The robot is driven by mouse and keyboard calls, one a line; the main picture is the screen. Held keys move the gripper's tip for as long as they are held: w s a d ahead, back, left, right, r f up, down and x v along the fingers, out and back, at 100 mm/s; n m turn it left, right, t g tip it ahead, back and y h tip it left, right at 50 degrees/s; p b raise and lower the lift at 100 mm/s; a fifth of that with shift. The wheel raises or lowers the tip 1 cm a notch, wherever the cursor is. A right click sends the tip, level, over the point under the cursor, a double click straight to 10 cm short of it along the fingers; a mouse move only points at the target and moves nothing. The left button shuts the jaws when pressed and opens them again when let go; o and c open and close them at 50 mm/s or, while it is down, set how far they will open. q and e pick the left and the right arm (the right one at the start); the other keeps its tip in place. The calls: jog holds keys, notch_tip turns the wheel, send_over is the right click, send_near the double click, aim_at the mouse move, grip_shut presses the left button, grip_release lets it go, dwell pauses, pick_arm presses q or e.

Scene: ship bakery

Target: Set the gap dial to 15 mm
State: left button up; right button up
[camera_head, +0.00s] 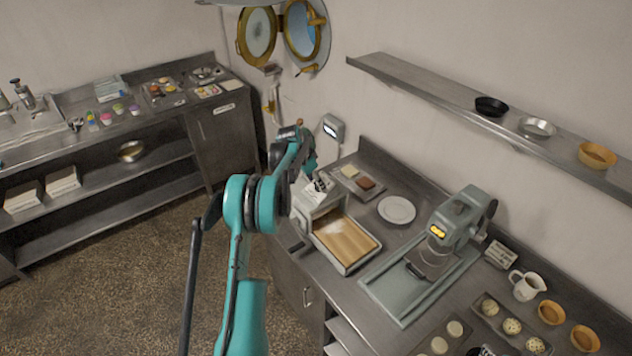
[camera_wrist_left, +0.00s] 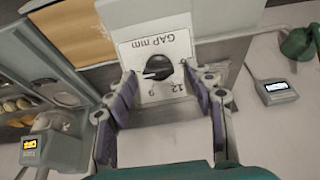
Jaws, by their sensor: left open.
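The dough sheeter (camera_head: 312,206) stands on the counter. In the left wrist view its white dial plate (camera_wrist_left: 181,47) reads "GAP mm" upside down. The round black gap dial (camera_wrist_left: 166,66) sits on that plate, with a white mark towards picture left. My left gripper (camera_head: 318,181) is at the plate. In the left wrist view its open fingers (camera_wrist_left: 167,88) stand either side of the dial; I cannot tell whether they touch it. My right gripper is not in view.
A floured wooden board (camera_head: 345,240) lies in front of the sheeter. A mixer-like machine (camera_head: 460,218) and a white plate (camera_head: 396,210) stand to its right. A small display unit (camera_head: 333,128) is on the wall behind. A shelf (camera_head: 450,90) runs above.

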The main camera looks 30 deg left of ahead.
pick_arm(q)
jog(key=shift+d+f, duration=0.1)
jog(key=shift+f, duration=0.1)
jog(key=shift+c, duration=0.2)
jog(key=c, duration=1.1)
